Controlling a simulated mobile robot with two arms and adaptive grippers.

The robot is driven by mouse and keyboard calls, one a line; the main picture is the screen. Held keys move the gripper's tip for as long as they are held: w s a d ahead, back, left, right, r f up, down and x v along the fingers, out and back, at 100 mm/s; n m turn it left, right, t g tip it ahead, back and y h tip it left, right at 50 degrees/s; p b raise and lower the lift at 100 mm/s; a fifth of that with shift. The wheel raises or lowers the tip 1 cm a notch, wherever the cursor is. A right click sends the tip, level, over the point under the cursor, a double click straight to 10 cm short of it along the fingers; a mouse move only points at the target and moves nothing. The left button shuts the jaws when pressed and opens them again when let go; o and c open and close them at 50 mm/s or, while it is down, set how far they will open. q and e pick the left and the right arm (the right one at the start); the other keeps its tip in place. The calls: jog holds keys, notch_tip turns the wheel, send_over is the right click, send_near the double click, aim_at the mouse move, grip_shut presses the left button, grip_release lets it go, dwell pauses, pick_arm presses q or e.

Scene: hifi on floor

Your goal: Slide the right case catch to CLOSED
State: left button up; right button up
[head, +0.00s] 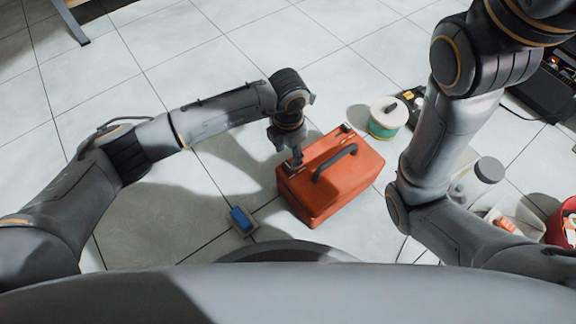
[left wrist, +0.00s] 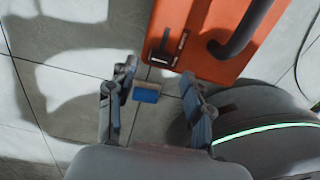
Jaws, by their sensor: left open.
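The orange-red case (head: 345,185) stands on the tiled floor with its black handle (head: 340,160) on top. One catch (head: 346,128) shows at the far end of the lid edge. In the left wrist view a dark catch with a pale slider (left wrist: 166,50) sits near the corner of the case (left wrist: 205,60); I cannot tell whether it is open or closed. My left gripper (head: 296,160) is over the near left end of the case and hides that catch in the head view. My right gripper is out of view.
A lidded jar (head: 478,180) and a red bin (head: 563,222) are at right. The floor at left is clear.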

aim_at(288, 165)
pick_arm(q)
notch_tip(288, 165, down, 5)
jog(key=shift+r+b, duration=0.1)
jog(key=shift+b, duration=0.9)
grip_shut()
